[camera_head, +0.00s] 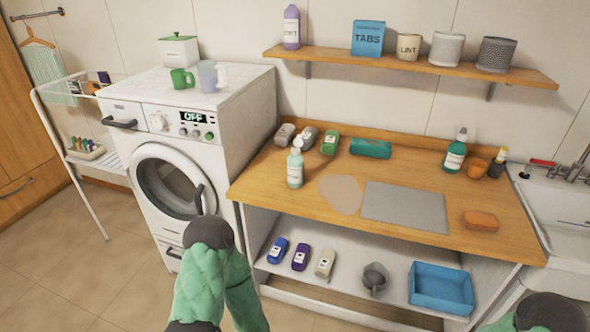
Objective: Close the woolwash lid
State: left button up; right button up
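A pale green bottle (295,170) with a white label stands upright near the left front of the wooden counter (253,182). Its top is pale, and I cannot tell whether its lid is open or shut. A lilac bottle (291,28) stands on the wall shelf, and a green pump bottle (455,153) stands at the back right of the counter. The labels are too small to read, so I cannot tell which is the woolwash. Only bent green and dark links of my arms show at the bottom. Both my grippers are out of view.
Several bottles lie at the counter's back left, near a green roll (371,148). A grey mat (405,207) and an orange sponge (480,221) lie farther right. A washing machine (240,125) stands left. Below are lying bottles and a blue bin (441,289).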

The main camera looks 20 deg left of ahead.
aim_at(297, 142)
jog(key=j+z, duration=0.15)
jog(key=z, duration=0.8)
jog(key=k+j+z, duration=0.15)
jog(key=j+z, duration=0.15)
jog(key=j, duration=0.2)
jog(key=k+j+z, duration=0.3)
jog(key=j, duration=0.2)
jog(key=k+j+z, duration=0.15)
jog(key=j+z, duration=0.15)
jog(key=j, duration=0.2)
jog(key=k+j+z, duration=0.3)
